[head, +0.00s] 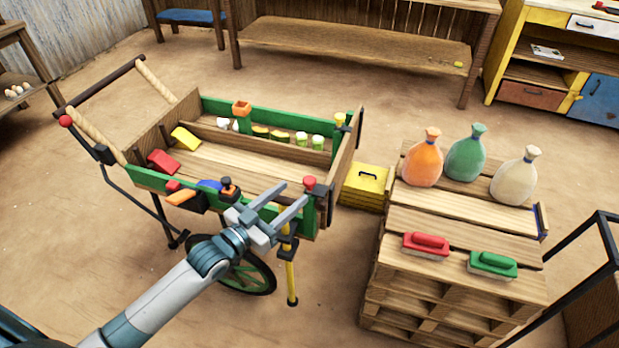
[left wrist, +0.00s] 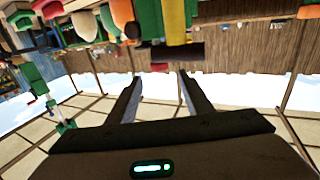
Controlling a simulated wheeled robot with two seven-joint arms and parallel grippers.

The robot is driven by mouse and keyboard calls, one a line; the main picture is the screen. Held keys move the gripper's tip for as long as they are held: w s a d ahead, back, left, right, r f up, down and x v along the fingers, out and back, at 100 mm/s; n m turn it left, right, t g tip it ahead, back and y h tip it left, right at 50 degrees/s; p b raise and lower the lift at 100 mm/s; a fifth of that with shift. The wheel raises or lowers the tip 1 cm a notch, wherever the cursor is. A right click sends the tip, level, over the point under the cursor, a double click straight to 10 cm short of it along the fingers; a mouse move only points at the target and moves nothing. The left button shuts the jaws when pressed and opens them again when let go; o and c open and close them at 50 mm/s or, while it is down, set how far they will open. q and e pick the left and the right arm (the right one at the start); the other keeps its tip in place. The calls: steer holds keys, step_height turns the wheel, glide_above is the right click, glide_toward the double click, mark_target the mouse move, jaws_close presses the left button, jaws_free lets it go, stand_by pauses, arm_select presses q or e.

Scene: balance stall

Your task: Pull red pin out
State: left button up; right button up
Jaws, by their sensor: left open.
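The red pin (head: 309,182) shows its rounded red head at the near right corner of the green-sided wooden cart (head: 250,174). My left gripper (head: 293,194) is open and empty, with its fingers pointing toward the red pin from the left. The fingertips look close to the pin's head but not closed around it. In the left wrist view, a small red piece (left wrist: 160,67) shows between and just beyond the open fingers; I cannot tell for sure that it is the pin. The pin's lower part is hidden. My right gripper is not in view.
A yellow-headed pin (head: 340,118) stands at the cart's far right corner. A pallet stack (head: 450,284) to the right bears three sacks and two brushes (head: 426,245). A yellow box (head: 362,187) stands between cart and pallets. A yellow leg (head: 290,270) stands under the cart corner.

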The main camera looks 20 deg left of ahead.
mark_target(305, 183)
arm_select(q)
steer(key=x, duration=0.6)
steer(key=shift+w+d+p, duration=0.15)
steer(key=shift+w+p, duration=0.15)
steer(key=shift+w+d, duration=0.3)
steer(key=shift+w, duration=0.35)
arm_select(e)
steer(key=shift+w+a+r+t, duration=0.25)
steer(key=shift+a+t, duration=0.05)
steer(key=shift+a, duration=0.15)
